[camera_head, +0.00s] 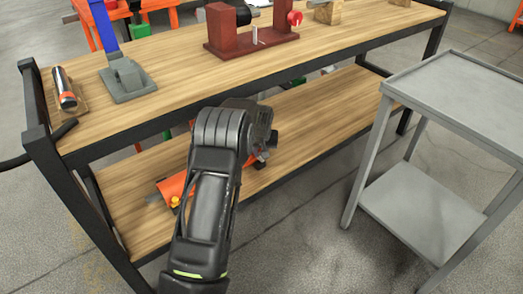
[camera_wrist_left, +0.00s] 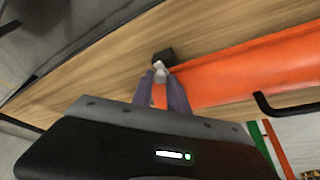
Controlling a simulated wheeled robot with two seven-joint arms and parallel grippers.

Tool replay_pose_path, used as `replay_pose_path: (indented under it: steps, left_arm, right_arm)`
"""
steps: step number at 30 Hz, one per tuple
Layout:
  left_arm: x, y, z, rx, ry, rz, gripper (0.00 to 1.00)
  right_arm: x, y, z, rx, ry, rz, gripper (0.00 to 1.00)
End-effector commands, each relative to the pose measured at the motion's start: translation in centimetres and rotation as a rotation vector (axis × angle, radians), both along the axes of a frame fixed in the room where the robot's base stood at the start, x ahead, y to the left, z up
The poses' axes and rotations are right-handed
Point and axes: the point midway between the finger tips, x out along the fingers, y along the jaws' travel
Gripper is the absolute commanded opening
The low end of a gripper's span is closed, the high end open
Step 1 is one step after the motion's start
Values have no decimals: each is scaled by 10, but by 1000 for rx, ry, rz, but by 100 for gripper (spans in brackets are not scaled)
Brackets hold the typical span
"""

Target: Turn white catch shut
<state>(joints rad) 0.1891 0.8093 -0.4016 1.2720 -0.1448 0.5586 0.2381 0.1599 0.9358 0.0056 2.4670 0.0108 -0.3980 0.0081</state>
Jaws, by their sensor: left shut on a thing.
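In the left wrist view, the small white catch (camera_wrist_left: 160,68) sits beside a small black block (camera_wrist_left: 163,56) at the end of a long orange body (camera_wrist_left: 235,75). My left gripper (camera_wrist_left: 163,80) has its two grey fingers close together on the catch, touching it. In the head view my left arm reaches down to the lower shelf and hides the gripper and the catch. Part of the orange body (camera_head: 174,187) shows left of the arm, with a yellow knob (camera_head: 175,201). My right gripper is not in view.
The wooden workbench (camera_head: 190,62) has a black frame and a lower shelf (camera_head: 300,125). On top stand a dark red fixture (camera_head: 225,36), a grey clamp base (camera_head: 126,76) and a flashlight-like tool (camera_head: 65,90). A grey cart (camera_head: 465,85) stands at the right. A black bent handle (camera_wrist_left: 285,107) lies near the orange body.

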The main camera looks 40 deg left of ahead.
Motion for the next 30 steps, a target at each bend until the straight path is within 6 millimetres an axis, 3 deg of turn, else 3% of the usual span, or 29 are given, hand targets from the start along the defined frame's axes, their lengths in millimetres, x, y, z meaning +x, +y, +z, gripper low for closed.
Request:
replay_pose_path:
  steps: [8,21,22,30]
  left_arm:
    - [0,1,0,0,0,-99,0]
    - [0,1,0,0,0,-113,0]
    - [0,1,0,0,0,-113,22]
    - [-1,1,0,0,0,-112,41]
  right_arm:
    - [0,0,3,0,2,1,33]
    - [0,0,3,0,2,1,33]
    - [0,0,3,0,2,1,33]
    - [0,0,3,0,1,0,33]
